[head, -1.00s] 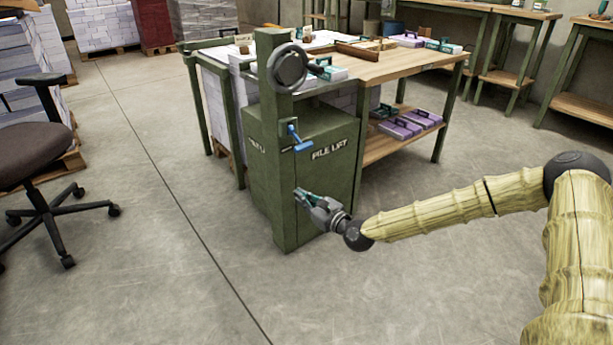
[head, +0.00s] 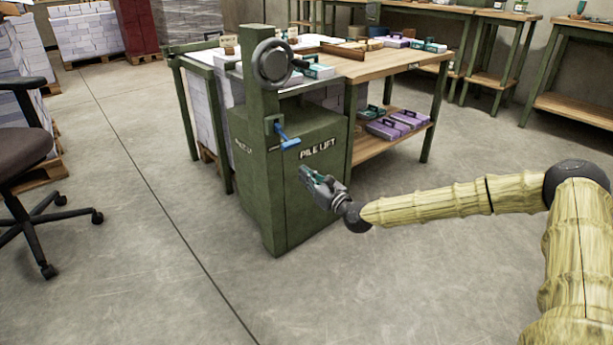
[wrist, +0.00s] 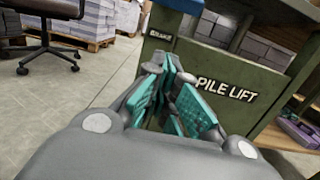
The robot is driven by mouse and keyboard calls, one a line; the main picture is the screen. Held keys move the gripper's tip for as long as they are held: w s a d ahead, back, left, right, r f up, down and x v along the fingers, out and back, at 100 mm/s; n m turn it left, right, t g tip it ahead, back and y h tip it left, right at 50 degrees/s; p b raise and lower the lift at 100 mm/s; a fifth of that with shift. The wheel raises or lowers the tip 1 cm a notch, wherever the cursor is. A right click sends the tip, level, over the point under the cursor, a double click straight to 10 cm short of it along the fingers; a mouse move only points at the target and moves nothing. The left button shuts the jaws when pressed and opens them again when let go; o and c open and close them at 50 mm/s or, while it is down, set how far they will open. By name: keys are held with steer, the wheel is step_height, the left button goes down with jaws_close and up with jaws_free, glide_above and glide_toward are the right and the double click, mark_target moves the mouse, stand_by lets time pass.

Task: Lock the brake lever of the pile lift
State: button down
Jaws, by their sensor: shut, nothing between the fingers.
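The green pile lift (head: 310,180) stands at the near end of the work table, with a round handwheel (head: 272,62) on its post. The blue brake lever (head: 287,139) sticks out from a plate on the post, below the handwheel, and slants down to the right. My gripper (head: 305,172) is shut and empty, below and to the right of the lever, in front of the cabinet by the PILE LIFT lettering. In the wrist view, the teal-padded fingers (wrist: 172,70) point at the cabinet (wrist: 215,62). A blue piece (wrist: 187,5) shows at the top edge there, probably the lever.
A wooden-topped table (head: 395,65) with boxes and paper stands behind the lift, with purple boxes (head: 390,128) on its lower shelf. An office chair (head: 30,150) stands at left. The floor in front of the lift is clear.

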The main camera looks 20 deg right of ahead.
mark_target(283, 135)
steer(key=w+a+r+b, duration=0.2)
steer(key=w+r+b, duration=0.1)
steer(key=w+r, duration=0.1)
steer(key=shift+w+r, duration=0.15)
steer(key=shift+w, duration=0.65)
steer(key=shift+r, duration=0.2)
